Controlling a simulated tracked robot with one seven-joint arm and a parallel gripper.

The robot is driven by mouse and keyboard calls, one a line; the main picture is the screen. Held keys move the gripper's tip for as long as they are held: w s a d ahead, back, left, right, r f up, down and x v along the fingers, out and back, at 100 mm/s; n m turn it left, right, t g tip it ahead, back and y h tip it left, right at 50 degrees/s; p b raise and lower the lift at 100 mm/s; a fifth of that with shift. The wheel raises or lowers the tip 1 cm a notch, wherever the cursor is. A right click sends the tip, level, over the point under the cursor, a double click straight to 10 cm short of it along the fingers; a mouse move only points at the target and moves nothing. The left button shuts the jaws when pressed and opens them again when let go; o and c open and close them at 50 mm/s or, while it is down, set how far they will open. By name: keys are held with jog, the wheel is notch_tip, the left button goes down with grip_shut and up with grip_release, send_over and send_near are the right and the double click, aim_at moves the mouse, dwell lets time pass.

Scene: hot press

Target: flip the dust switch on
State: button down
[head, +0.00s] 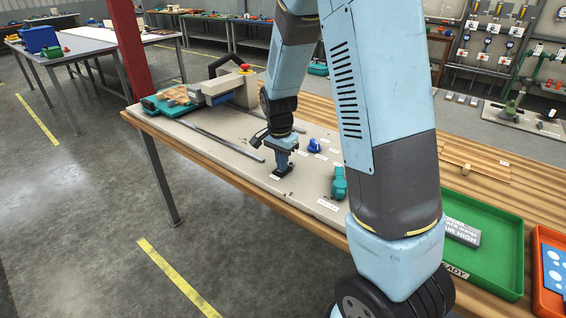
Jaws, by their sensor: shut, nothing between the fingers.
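My gripper (283,160) points down at the grey panel (225,143) on the bench, with its fingers shut and nothing between them. Its tip is right at a small black switch base (284,174); whether they touch, I cannot tell. A white label (275,177) lies beside the base, too small to read, so I cannot confirm that this is the dust switch. The gripper partly hides the switch, and its on or off position does not show.
A blue knob (314,146) stands right of my gripper, and a teal part (339,183) stands nearer my arm. A machine with a red button (245,67) is at the panel's far end. A green tray (490,255) and orange tray (545,262) sit at the right.

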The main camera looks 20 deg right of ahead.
notch_tip(320, 180, up, 14)
jog(key=shift+s+a+f, duration=0.15)
jog(key=shift+s+a, duration=0.05)
jog(key=shift+a, duration=0.05)
dwell(0.5)
